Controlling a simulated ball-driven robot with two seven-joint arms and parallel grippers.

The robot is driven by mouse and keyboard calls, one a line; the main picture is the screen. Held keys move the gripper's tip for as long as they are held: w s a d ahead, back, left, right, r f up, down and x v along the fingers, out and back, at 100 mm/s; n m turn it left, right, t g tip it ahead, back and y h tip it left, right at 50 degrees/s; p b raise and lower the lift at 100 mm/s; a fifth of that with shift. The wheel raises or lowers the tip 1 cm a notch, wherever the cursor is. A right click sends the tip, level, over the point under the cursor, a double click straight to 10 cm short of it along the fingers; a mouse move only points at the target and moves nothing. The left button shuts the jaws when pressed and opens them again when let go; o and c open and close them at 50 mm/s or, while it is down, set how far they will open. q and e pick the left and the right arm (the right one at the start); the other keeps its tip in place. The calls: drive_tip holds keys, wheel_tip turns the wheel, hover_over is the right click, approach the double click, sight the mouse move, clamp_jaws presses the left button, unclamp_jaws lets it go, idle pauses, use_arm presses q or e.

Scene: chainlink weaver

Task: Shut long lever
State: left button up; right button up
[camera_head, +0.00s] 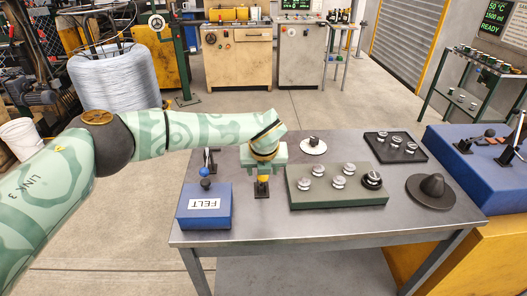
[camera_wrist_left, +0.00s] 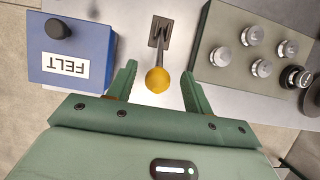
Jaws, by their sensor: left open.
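A lever with a yellow ball knob (camera_wrist_left: 157,80) stands on a small dark base plate on the table. Its knob also shows in the head view (camera_head: 263,179), under my left gripper. My left gripper (camera_wrist_left: 158,72) is open, pointing down, with one finger on each side of the knob. I see a gap between the knob and both fingers. In the head view my left gripper (camera_head: 264,172) hides part of this lever. Another lever with a blue ball knob (camera_head: 204,172) shows by the blue FELT box. My right gripper is not in view.
The blue FELT box (camera_head: 203,208) with a black knob stands left of the yellow-knobbed lever. A green block (camera_head: 335,199) with several metal knobs stands close on its right.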

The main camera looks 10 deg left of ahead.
use_arm(q)
drive_tip(key=v, duration=1.2)
drive_tip(key=shift+s+r, duration=0.15)
drive_tip(key=shift+s, duration=0.1)
